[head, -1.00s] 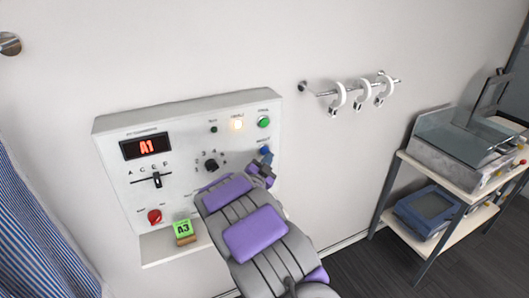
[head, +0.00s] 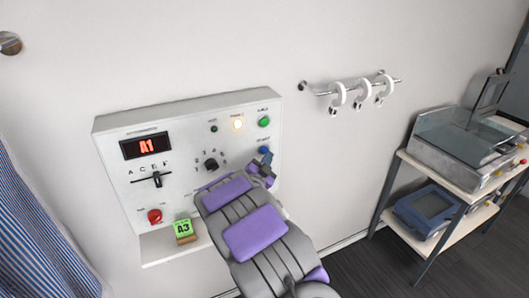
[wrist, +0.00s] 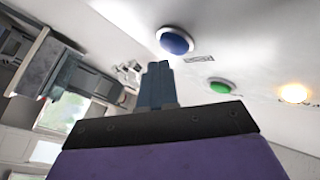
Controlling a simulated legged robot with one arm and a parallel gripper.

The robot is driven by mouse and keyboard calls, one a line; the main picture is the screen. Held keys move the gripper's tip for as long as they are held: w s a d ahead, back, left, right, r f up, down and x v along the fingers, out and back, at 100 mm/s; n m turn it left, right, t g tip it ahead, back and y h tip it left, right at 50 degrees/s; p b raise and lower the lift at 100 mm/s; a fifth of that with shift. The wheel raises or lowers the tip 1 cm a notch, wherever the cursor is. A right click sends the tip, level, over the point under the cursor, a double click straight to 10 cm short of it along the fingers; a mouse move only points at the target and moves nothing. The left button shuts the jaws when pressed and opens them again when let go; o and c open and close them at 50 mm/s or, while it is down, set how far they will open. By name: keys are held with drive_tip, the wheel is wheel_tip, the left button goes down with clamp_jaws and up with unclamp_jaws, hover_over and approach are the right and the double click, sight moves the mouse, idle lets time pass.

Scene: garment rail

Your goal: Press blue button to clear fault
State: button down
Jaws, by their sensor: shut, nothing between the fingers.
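The blue button (head: 265,150) sits on the right side of the white control panel (head: 110,150), below a green button (head: 264,121). My gripper (head: 266,160) is just below the blue button in the head view and partly overlaps its lower edge. In the wrist view the blue button (wrist: 175,40) has a pale ring and lies just beyond my shut fingertips (wrist: 157,68). A gap shows between them in the picture; whether they touch is hard to tell. The panel display reads A1, and an amber lamp (head: 237,124) is lit.
The panel also has a black knob (head: 211,165), a slider (head: 157,180) and a red button (head: 154,216). A green A3 tag (head: 183,228) stands on the ledge below. A rail with white hooks (head: 363,92) and a shelf cart (head: 440,185) are to the right.

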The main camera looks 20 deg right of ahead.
drive_tip(key=shift+w, duration=0.1)
idle(0.7)
drive_tip(key=shift+w+r, duration=0.1)
drive_tip(key=shift+w, duration=0.2)
drive_tip(key=shift+w, duration=0.4)
idle(1.0)
drive_tip(key=shift+s+b, duration=0.3)
drive_tip(key=shift+s, duration=0.55)
drive_tip(key=shift+s, duration=0.1)
drive_tip(key=s+b, duration=0.2)
drive_tip(key=s, duration=0.2)
drive_tip(key=shift+s+d+b, duration=0.1)
drive_tip(key=shift+s+b, duration=0.25)
drive_tip(key=shift+s, duration=0.05)
